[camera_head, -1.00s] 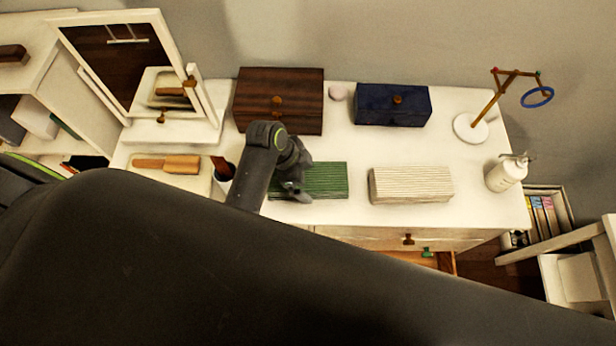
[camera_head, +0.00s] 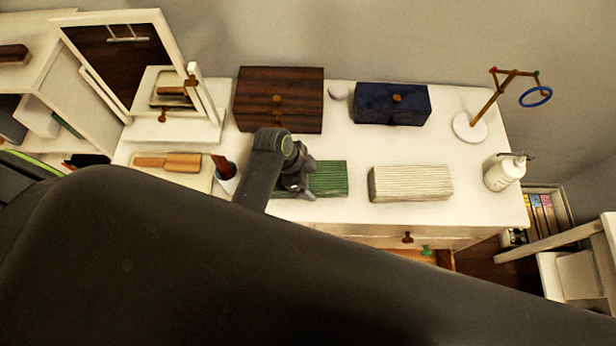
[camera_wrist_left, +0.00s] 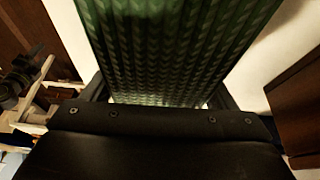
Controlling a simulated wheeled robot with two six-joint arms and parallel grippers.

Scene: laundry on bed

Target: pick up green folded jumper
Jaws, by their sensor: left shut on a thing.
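The green folded jumper (camera_head: 330,178) lies on the white dresser top, left of a cream folded knit. My left gripper (camera_head: 297,184) is at the jumper's left end and covers that part of it in the head view. In the left wrist view the jumper's ribbed green knit (camera_wrist_left: 165,45) fills the top middle and runs down between the sides of my gripper. The gripper is shut on the jumper. The fingertips are hidden in the wrist view. My right gripper is not in view.
The cream folded knit (camera_head: 411,184) lies to the right. A brown wooden box (camera_head: 278,95) and a dark blue box (camera_head: 393,104) stand behind. A cup (camera_head: 227,178), brush (camera_head: 168,162) and mirror (camera_head: 125,60) are at left. A white bottle (camera_head: 504,172) and ring stand (camera_head: 470,127) are at right.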

